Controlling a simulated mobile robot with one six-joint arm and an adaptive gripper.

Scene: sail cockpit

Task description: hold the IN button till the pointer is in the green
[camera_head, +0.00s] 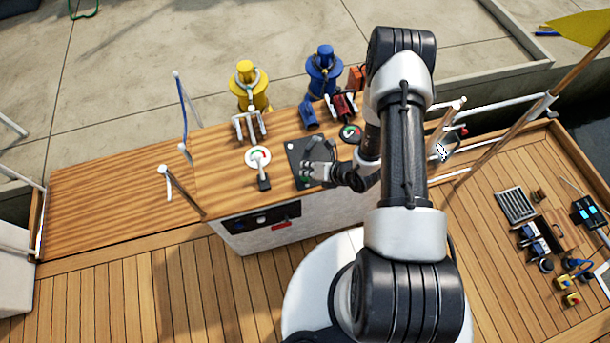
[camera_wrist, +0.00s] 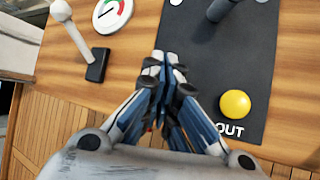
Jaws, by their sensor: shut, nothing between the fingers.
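A black control panel (camera_head: 297,150) lies on the wooden counter, and it also shows in the wrist view (camera_wrist: 203,62). A yellow button (camera_wrist: 235,103) marked OUT sits near its right edge in the wrist view. I see no button marked IN; my gripper covers part of the panel. A round white gauge (camera_wrist: 112,14) with red and green parts is at the top left, partly cut off, and shows in the head view (camera_head: 257,156). Its pointer is too small to read surely. My gripper (camera_head: 306,174) is shut and empty over the panel, fingertips (camera_wrist: 166,62) near its left edge; contact cannot be told.
A white-handled lever on a black base (camera_wrist: 97,65) stands left of my gripper in the wrist view. A dark round dial (camera_head: 350,133) is right of the panel. The counter's left part is clear.

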